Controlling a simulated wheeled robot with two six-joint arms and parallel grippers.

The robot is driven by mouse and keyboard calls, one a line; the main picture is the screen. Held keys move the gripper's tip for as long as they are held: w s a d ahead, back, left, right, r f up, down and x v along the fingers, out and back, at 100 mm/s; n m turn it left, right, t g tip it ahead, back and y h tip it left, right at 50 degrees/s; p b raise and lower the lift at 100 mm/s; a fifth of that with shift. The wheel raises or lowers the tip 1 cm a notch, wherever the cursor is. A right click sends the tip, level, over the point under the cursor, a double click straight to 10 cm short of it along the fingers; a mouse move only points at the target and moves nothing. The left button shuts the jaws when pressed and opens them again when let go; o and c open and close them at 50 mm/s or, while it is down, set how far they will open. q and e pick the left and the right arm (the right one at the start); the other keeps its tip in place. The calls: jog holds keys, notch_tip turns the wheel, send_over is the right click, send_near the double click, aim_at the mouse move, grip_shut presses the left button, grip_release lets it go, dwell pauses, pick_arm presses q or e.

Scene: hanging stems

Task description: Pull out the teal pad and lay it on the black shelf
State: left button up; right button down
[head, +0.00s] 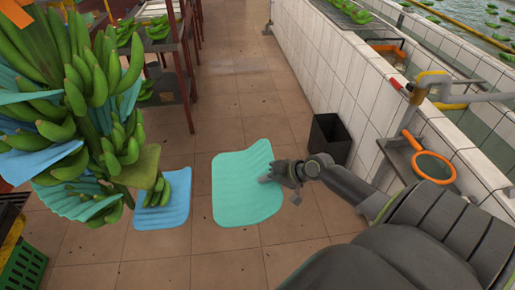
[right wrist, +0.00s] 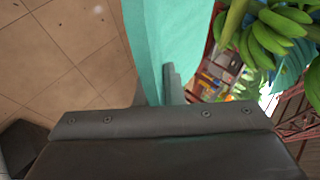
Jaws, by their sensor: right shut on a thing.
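The teal pad (head: 242,185) is a wide, slightly curved sheet, held in the open air to the right of the hanging banana bunch. My right gripper (head: 268,178) is shut on its right edge. In the right wrist view the pad (right wrist: 165,35) rises from between the fingers (right wrist: 168,85). The black shelf (head: 401,158) appears as a dark ledge on the tiled wall at right, beyond my right forearm. The pad is well to its left and apart from it. My left gripper is not in view.
The banana bunch (head: 100,85) hangs at left with blue pads (head: 165,205) among its hands. An orange-rimmed ring (head: 434,167) is at the shelf, below a pipe with a yellow fitting (head: 432,82). A black bin (head: 331,138) stands by the wall. A green crate (head: 22,268) is at lower left.

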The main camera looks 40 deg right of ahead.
jog(key=s+d+b, duration=0.1)
jog(key=s+d, duration=0.3)
jog(key=d, duration=0.3)
jog(key=shift+s+d+b, duration=0.3)
jog(key=shift+d+b, duration=0.05)
jog(key=shift+b, duration=0.05)
jog(key=shift+a, duration=0.1)
